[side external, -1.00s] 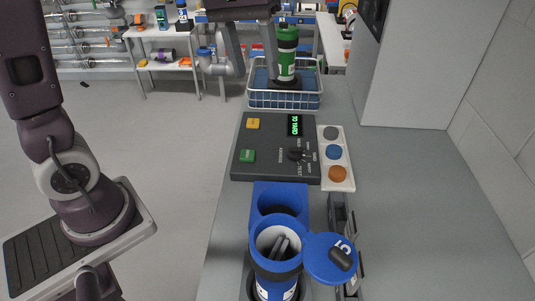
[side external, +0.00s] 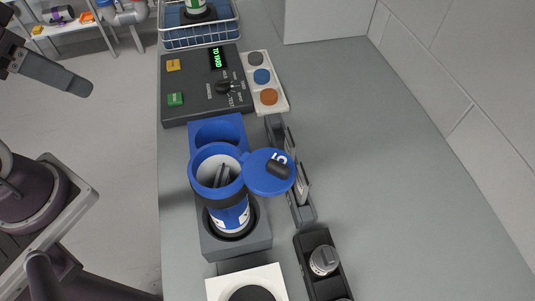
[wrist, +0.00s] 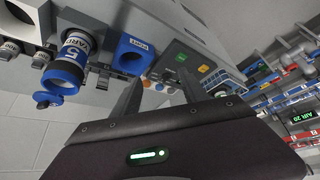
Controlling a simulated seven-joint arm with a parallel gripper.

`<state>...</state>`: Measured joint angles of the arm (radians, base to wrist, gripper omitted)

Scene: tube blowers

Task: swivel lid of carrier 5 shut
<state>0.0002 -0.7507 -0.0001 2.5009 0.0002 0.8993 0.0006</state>
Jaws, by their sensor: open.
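Carrier 5 (side external: 232,216) is a blue tube with a white label, upright in a grey holder. Its mouth is uncovered and grey pieces show inside. Its round blue lid (side external: 288,181), marked 5 with a black knob (side external: 277,167), is swung out to the right of the mouth, joined at the rim. The wrist view also shows carrier 5 (wrist: 74,52) and its lid (wrist: 47,99) at the left. My gripper (wrist: 163,88) is open and empty, apart from the carrier. In the side view, one finger (side external: 60,76) shows at upper left, over the floor side; the other is unclear.
An empty blue socket (side external: 217,131) stands behind the carrier. A dark control panel (side external: 200,103) and coloured buttons (side external: 262,76) lie farther back, then a wire basket (side external: 201,36). Dark slotted parts (side external: 303,190) stand right of the carrier. The counter (side external: 380,160) is clear at right.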

